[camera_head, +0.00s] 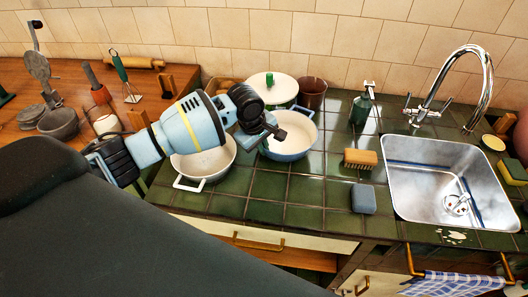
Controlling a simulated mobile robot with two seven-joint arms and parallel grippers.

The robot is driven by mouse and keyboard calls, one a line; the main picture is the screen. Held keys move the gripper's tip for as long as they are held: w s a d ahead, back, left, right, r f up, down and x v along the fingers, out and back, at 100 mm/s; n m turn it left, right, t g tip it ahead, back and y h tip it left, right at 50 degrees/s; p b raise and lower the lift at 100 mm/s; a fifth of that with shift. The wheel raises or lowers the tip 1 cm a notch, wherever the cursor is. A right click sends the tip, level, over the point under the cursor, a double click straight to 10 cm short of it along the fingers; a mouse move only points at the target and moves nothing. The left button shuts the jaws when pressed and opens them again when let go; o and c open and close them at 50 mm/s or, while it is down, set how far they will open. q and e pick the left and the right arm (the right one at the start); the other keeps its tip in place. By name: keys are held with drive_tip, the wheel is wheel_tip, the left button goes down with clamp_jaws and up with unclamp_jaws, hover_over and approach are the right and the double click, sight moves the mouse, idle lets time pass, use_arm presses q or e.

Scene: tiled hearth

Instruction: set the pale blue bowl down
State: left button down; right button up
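The pale blue bowl (289,154) has a whitish inside and is on or just over the green tiled counter, right of the white pan. I cannot tell whether its base touches the tiles. My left gripper (268,132) is at the bowl's left rim, with a dark fingertip over the bowl's inside. The gripper and wrist hide part of that rim. I cannot tell whether the fingers pinch the rim or stand apart. My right gripper is not in view.
A white two-handled pan (215,172) stands close on the left, partly under my arm. A lidded pot (272,88) and a brown pot (313,94) stand behind. A brush (360,158), a grey-blue block (363,198) and the sink (400,205) are rightward. Tiles in front are clear.

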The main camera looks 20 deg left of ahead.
use_arm(q)
drive_tip(key=shift+w+a+r, duration=0.1)
drive_tip(key=shift+w, duration=0.2)
drive_tip(key=x, duration=0.3)
drive_tip(key=shift+s+a+f, duration=0.2)
drive_tip(key=shift+s+a, duration=0.05)
drive_tip(key=shift+s, duration=0.05)
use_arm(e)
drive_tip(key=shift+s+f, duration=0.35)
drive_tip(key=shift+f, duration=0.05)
use_arm(q)
drive_tip(key=shift+f, duration=0.2)
drive_tip(key=c, duration=1.6)
unclamp_jaws()
drive_tip(key=shift+c, duration=0.2)
drive_tip(key=shift+f, duration=0.1)
